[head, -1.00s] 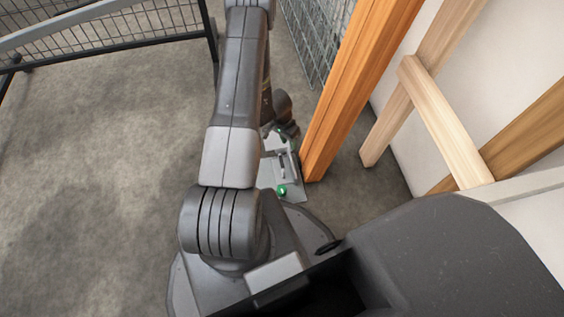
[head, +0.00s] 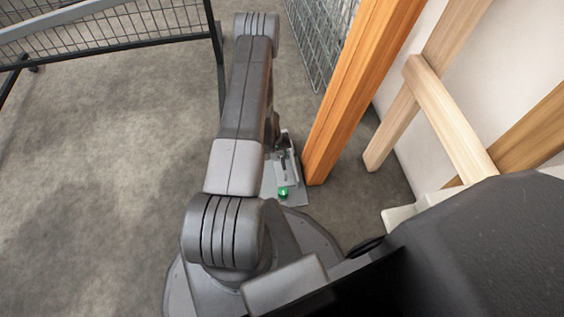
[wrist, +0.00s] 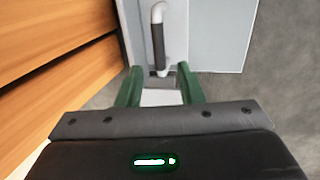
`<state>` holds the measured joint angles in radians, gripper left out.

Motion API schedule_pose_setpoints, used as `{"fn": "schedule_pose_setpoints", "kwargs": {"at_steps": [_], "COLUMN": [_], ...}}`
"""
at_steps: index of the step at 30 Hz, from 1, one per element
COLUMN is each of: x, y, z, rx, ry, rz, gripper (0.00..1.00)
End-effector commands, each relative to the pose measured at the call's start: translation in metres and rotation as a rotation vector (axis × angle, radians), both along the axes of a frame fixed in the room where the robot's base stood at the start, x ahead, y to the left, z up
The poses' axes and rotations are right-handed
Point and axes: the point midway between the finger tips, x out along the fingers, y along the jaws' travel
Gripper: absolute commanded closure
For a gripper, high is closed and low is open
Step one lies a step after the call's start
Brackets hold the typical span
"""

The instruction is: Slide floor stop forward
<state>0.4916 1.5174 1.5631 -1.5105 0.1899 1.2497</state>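In the wrist view the floor stop (wrist: 215,40) fills the upper middle. Its handle (wrist: 157,42) has a dark grip and a pale bent end. My gripper (wrist: 160,72) has two green fingers, spread apart on either side of the handle's near end in the picture. I see no finger touching the handle. In the head view my arm hides most of the gripper.
The orange post (head: 345,100) rises close to the right of the floor stop. Pale wooden beams (head: 450,118) and a white wall are further right. A wire mesh panel (head: 318,35) stands behind, and a black-framed mesh fence (head: 110,40) at the back left. The floor on the left is clear.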

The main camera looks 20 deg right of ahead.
Motion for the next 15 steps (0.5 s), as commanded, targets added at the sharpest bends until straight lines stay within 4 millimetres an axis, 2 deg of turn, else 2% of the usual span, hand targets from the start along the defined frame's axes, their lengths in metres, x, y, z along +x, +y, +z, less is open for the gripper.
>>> {"fn": "schedule_pose_setpoints", "kwargs": {"at_steps": [1,6,15], "x": [-0.001,-0.002,-0.002], "y": [-0.002,-0.007,-0.009], "z": [-0.013,-0.036,-0.047], "rx": [0.0,0.0,0.0], "ry": [0.001,0.001,0.0], "rz": [-0.002,-0.002,-0.002], "gripper": [0.66,0.66,0.66]}}
